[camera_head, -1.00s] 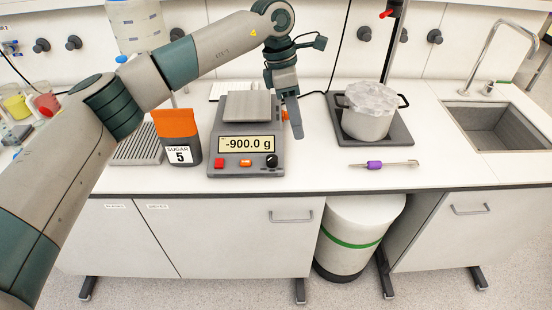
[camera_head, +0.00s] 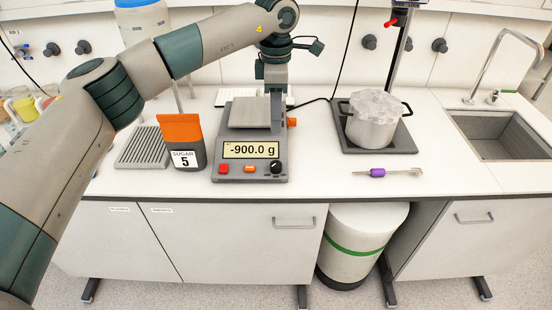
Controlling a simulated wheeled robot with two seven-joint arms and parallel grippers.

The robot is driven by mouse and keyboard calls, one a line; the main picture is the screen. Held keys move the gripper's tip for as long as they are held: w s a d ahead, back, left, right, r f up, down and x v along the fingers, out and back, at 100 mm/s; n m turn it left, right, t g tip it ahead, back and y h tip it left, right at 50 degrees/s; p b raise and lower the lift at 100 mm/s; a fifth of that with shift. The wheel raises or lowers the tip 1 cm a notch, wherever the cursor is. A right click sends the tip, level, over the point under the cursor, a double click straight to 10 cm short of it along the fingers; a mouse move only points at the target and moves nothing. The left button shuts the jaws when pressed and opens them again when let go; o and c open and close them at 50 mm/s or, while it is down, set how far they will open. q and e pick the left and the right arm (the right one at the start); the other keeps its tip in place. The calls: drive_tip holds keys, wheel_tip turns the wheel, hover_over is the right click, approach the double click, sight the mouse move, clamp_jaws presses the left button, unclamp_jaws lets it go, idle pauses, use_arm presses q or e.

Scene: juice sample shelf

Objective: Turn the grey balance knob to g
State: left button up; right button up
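The grey balance (camera_head: 250,171) stands on the bench, its display (camera_head: 250,149) reading "-900.0 g". A dark round knob (camera_head: 276,167) with a small light mark sits at the right of its front panel, beside a red button (camera_head: 223,169) and an orange button (camera_head: 249,168). The bare weighing pan (camera_head: 250,112) is on top. My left gripper (camera_head: 278,118) points down at the right of the pan, above and behind the knob, apart from it. Its fingers show nearly edge-on, so their opening is unclear. My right gripper is out of view.
An orange-topped sugar pack (camera_head: 183,145) and a ribbed grey rack (camera_head: 143,148) stand left of the balance. An orange side knob (camera_head: 291,122) sits near my gripper. A covered pot (camera_head: 372,125) and a purple-handled tool (camera_head: 378,172) are at the right. The bench front is clear.

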sight(276, 164)
use_arm(q)
wheel_tip(276, 164, down, 14)
drive_tip(key=p, duration=0.5)
drive_tip(key=shift+r, duration=0.1)
drive_tip(key=shift+f+p, duration=0.35)
drive_tip(key=shift+f, duration=0.5)
drive_tip(key=c, duration=0.8)
